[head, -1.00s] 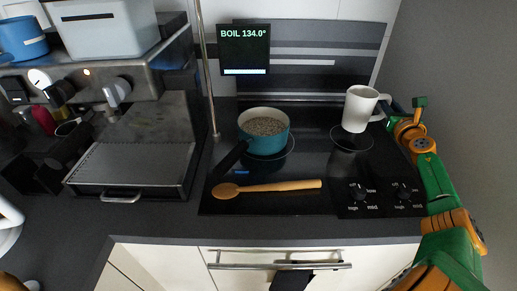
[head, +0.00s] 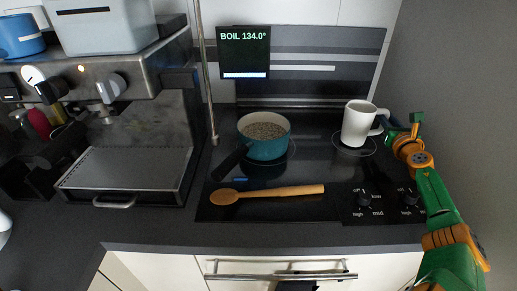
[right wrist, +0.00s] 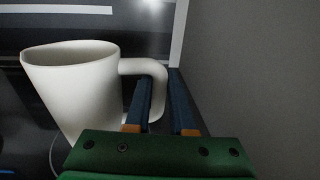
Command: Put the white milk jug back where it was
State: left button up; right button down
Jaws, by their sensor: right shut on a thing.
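The white milk jug (head: 357,124) is upright at the right rear of the black cooktop. Its base is over the right rear ring (head: 369,151) and looks to be on or very near the glass. My right gripper (head: 388,123) is at the jug's right side, shut on its handle. In the right wrist view the jug (right wrist: 75,85) fills the left part, and the fingers of my right gripper (right wrist: 160,102) are either side of the handle's lower part. The contact is partly hidden. My left gripper is not in view.
A teal pot (head: 267,148) with grainy contents stands left of the jug. A wooden spoon (head: 268,194) lies across the cooktop's front. Knobs (head: 364,200) are at the front right. A coffee machine (head: 115,95) stands left. The grey wall (head: 460,90) is close on the right.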

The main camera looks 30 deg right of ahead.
jog(key=shift+f, duration=0.2)
dwell(0.4)
jog(key=c, duration=0.7)
grip_release()
jog(key=shift+s, duration=0.1)
jog(key=shift+s+a+r+p, duration=0.1)
jog(key=shift+s+a+p, duration=0.25)
jog(key=shift+p, duration=0.15)
jog(key=shift+p+v, duration=1)
jog(key=shift+v, duration=0.1)
jog(key=shift+p+v, duration=1.1)
jog(key=shift+v, duration=0.7)
jog(key=shift+p+v, duration=0.55)
jog(key=shift+v, duration=1.05)
